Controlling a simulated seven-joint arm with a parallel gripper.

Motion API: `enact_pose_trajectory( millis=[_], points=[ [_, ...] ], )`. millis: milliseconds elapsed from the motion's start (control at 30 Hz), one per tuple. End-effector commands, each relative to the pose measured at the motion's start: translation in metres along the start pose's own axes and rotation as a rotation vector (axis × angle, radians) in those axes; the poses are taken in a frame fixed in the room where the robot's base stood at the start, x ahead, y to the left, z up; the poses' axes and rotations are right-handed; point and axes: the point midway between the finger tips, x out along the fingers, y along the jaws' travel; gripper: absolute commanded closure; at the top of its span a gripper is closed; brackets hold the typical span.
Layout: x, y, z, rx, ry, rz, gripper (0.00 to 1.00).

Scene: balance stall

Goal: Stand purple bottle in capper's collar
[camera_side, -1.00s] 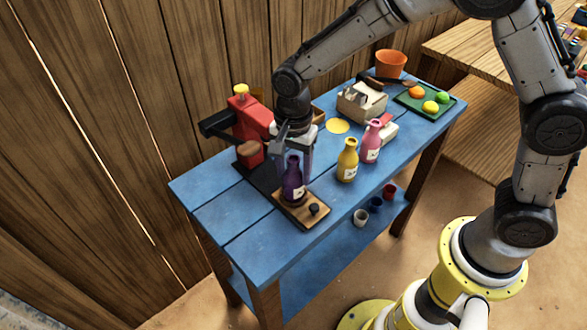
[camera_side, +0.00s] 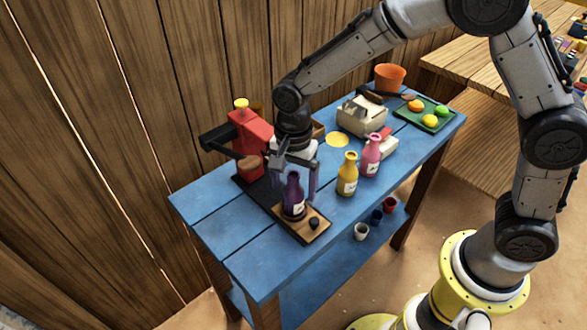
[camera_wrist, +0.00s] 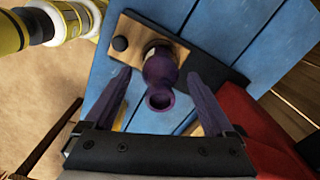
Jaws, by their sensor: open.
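The capper (camera_side: 247,135) is red with a black lever and a yellow top, behind and left of the bottle. My gripper (camera_wrist: 160,78) is open, one finger on each side of the bottle, with gaps visible on both sides.
A yellow bottle (camera_side: 347,175) and a pink bottle (camera_side: 371,156) stand to the right. Farther back are a beige box (camera_side: 360,118), an orange bucket (camera_side: 390,77) and a green tray (camera_side: 438,124) with round fruits. Blue table (camera_side: 240,240) is clear at the front left.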

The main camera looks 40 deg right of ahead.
Motion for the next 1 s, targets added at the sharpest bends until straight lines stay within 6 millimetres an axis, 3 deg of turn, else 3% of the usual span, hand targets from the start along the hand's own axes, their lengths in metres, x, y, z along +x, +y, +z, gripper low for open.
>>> enact_pose_trajectory(
  millis=[533, 700, 1000],
  points=[
    [-0.099, -0.001, 0.0, 0.0, 0.0, -0.005, 0.11],
    [-0.116, -0.001, 0.0, 0.0, 0.0, -0.002, 0.11],
    [-0.123, 0.003, -0.002, -0.013, 0.0, -0.009, 0.11]
  ],
)
